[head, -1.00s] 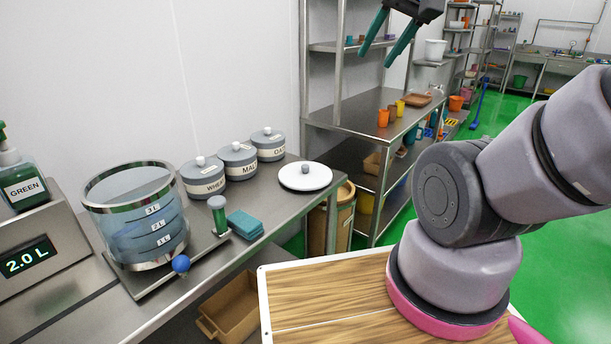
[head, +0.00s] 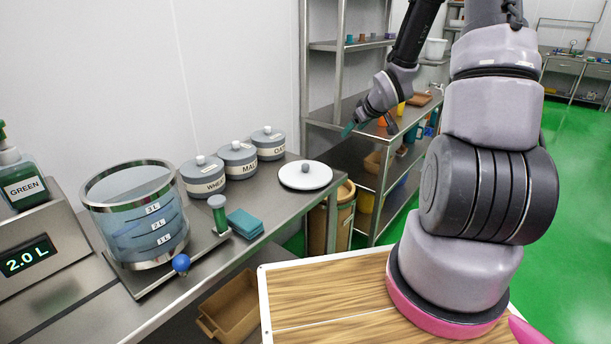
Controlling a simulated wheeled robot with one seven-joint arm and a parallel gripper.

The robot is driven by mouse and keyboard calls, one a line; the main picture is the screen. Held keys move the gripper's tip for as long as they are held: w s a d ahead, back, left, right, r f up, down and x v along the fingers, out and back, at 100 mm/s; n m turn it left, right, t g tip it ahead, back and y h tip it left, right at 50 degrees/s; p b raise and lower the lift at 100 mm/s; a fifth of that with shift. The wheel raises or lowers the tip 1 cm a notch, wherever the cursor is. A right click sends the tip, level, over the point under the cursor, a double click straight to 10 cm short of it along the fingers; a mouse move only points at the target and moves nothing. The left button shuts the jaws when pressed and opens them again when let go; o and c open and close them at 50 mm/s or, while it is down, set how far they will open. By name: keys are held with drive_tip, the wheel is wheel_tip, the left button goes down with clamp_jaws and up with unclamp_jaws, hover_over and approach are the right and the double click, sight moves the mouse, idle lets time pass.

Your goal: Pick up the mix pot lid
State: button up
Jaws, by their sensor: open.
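The mix pot lid (head: 305,178) is a round white disc with a grey knob. It lies flat on the steel counter, near its right end. The clear mix pot (head: 137,216) with level marks stands uncovered at the left of the counter and holds bluish liquid. My gripper (head: 348,128) is to the right of the lid and higher up in the picture, in front of the shelf rack, apart from the lid. Its green fingers are small and seen partly edge-on. They are open, with nothing visible between them.
Lidded canisters (head: 238,160) stand along the wall left of the lid. A steel shelf rack (head: 345,110) stands behind the counter's end. The counter around the lid is mostly clear.

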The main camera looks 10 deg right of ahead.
drive_tip(key=w+a+f+n+t+y, duration=0.15)
drive_tip(key=a+f+y, duration=0.25)
drive_tip(key=f, duration=0.8)
drive_tip(key=t+y, duration=0.3)
drive_tip(key=t, duration=0.1)
approach(308, 169)
drive_tip(key=shift+w+d+f+g, duration=0.2)
drive_tip(key=shift+w+d+g, duration=0.1)
drive_tip(key=shift+w, duration=0.45)
drive_tip(key=shift+s+a+m+t, duration=0.25)
drive_tip(key=shift+s+a+t, duration=0.15)
drive_tip(key=shift+t, duration=0.45)
drive_tip(key=x, duration=0.5)
drive_tip(key=shift+w+a+f, duration=0.1)
drive_tip(key=shift+x, duration=2.8)
drive_tip(key=shift+f, duration=0.15)
clamp_jaws()
